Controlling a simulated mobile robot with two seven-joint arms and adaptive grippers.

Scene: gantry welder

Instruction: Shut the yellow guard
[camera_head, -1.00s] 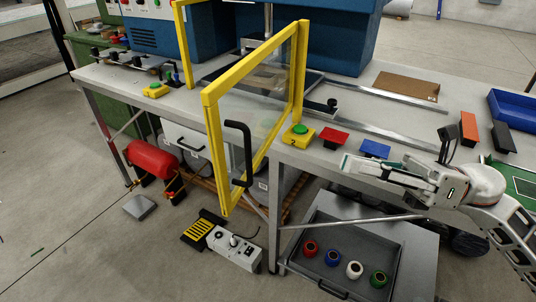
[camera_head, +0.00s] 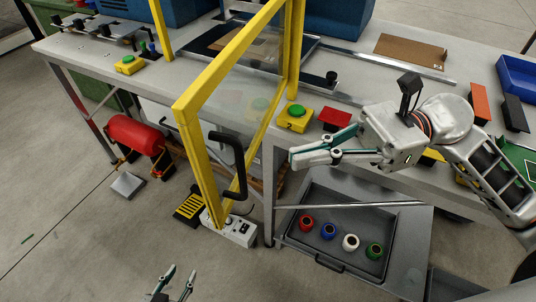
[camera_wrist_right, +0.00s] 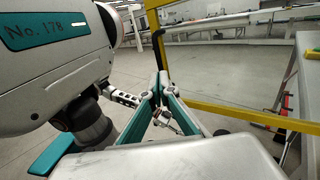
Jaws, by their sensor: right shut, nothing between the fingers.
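The yellow guard (camera_head: 197,165) is a yellow frame with a clear pane, standing open and swung out over the table's front edge. Its black handle (camera_head: 237,165) is on the free side. My right gripper (camera_head: 291,158) is shut and empty, to the right of the handle and apart from it. In the right wrist view my right fingers (camera_wrist_right: 158,77) are together, with a yellow bar of the guard (camera_wrist_right: 250,115) beyond them. My left gripper (camera_head: 182,271) is at the bottom edge with its fingers apart and nothing between them, below the guard.
A green button on a yellow box (camera_head: 295,118) and a red block (camera_head: 334,119) sit near the table's front edge. A grey tray (camera_head: 330,258) with several coloured rings lies below. A red tank (camera_head: 137,134) and a control box (camera_head: 238,232) stand near the floor.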

